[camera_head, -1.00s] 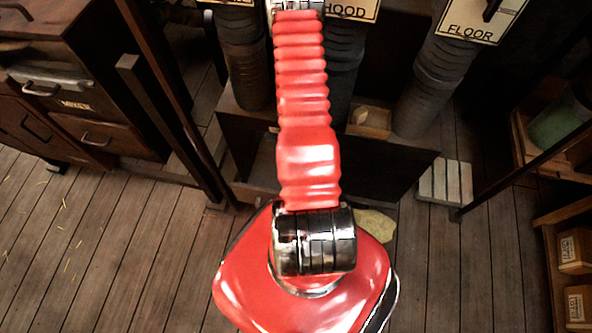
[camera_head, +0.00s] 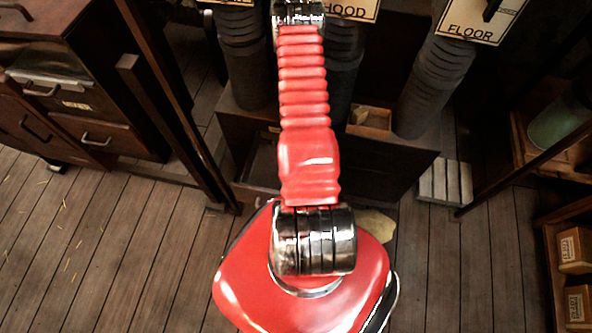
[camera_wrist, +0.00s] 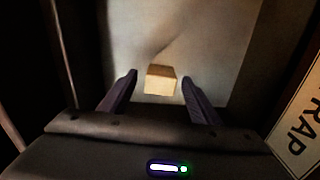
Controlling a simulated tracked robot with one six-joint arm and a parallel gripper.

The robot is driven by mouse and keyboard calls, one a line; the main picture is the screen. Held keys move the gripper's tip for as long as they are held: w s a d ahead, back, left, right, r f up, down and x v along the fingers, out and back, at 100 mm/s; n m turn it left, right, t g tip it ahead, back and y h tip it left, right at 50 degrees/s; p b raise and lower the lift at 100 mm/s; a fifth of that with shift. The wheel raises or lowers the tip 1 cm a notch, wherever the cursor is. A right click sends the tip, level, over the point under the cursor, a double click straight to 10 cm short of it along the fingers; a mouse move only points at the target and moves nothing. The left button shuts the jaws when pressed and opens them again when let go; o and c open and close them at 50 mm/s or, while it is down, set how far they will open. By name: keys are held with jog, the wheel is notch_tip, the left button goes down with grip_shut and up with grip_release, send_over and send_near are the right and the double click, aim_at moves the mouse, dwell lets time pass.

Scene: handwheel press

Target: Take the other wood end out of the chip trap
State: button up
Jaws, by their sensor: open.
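In the wrist view a pale wood end (camera_wrist: 160,80), a small block, lies on the light floor of the chip trap (camera_wrist: 215,40). My gripper (camera_wrist: 159,82) is open, with one dark finger on each side of the block and a gap on both sides. I cannot tell how far the fingertips are above the floor. In the head view my gripper is hidden behind my red arm. A small wooden box (camera_head: 371,119) shows right of my arm, among the ducts; its contents are unclear.
Dark trap walls stand close on the left and right in the wrist view, with a sign reading "RAP" (camera_wrist: 298,130) at right. In the head view, ribbed ducts (camera_head: 437,85) hang beside my arm. A slatted pale block (camera_head: 445,181) lies on the plank floor.

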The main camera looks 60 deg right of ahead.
jog(key=shift+f, duration=1.15)
jog(key=c, duration=1.1)
jog(key=shift+r, duration=0.1)
jog(key=shift+r, duration=4.95)
